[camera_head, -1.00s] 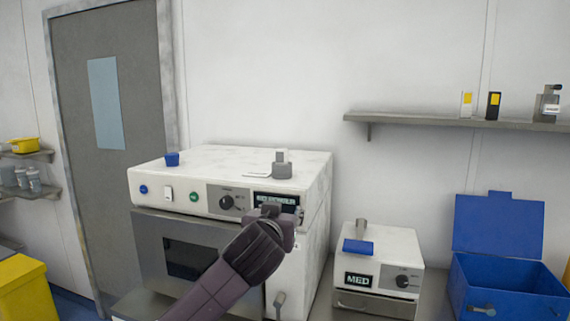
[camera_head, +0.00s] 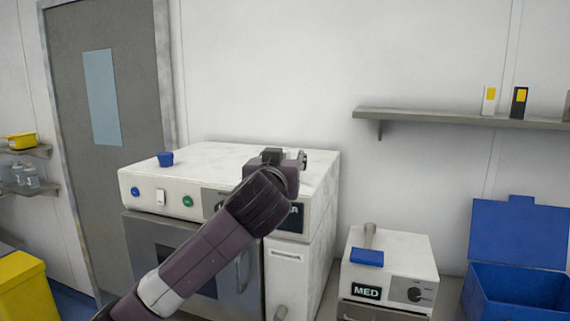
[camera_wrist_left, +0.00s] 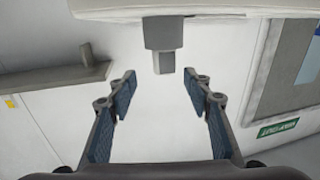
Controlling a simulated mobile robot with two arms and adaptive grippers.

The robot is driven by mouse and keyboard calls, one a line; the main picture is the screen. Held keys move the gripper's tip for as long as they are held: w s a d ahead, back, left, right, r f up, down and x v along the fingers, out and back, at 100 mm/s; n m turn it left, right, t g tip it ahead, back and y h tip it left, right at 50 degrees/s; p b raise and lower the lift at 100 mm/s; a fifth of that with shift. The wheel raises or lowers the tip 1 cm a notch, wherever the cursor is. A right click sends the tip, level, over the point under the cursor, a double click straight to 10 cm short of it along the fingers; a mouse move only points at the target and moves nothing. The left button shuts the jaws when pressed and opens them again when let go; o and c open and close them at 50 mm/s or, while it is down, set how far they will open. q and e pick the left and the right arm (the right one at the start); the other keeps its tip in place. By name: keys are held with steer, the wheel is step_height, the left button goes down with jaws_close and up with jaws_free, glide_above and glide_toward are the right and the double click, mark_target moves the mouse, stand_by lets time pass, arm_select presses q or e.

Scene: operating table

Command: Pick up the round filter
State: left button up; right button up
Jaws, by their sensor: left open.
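A grey round piece with a narrower stub, which I take for the round filter (camera_wrist_left: 164,42), stands on the white machine (camera_head: 222,160). In the left wrist view, which is upside down, it hangs from the top edge near the middle. My left gripper (camera_head: 284,157) is over the right part of the machine's top in the head view and hides the piece there. In the left wrist view my left gripper (camera_wrist_left: 161,88) is open and empty. The stub's tip points into the gap between the fingers, untouched. My right gripper is not in view.
A blue cup (camera_head: 166,159) stands on the machine's top at the left. To the right are a smaller white device (camera_head: 405,252) with a blue piece (camera_head: 367,258) on it and an open blue box (camera_head: 517,235).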

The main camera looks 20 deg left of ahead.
arm_select(q)
steer(key=shift+w+a+r+p, duration=0.1)
steer(key=shift+w+a+p, duration=0.1)
steer(key=shift+w+p, duration=0.35)
steer(key=shift+w+a+r+p, duration=0.1)
steer(key=shift+w+a+p, duration=0.1)
steer(key=shift+w+p, duration=0.35)
steer(key=shift+w+a+f+p, duration=0.2)
steer(key=shift+w+p, duration=0.2)
steer(key=shift+w, duration=0.2)
steer(key=shift+w+a+f+p, duration=0.1)
steer(key=shift+w+a+p, duration=0.1)
steer(key=shift+w+p, duration=0.3)
steer(key=shift+w+a+f, duration=0.1)
steer(key=shift+w+a, duration=0.05)
steer(key=shift+w, duration=0.7)
steer(key=shift+f, duration=0.1)
steer(key=shift+c, duration=0.8)
steer(key=c, duration=0.7)
jaws_close()
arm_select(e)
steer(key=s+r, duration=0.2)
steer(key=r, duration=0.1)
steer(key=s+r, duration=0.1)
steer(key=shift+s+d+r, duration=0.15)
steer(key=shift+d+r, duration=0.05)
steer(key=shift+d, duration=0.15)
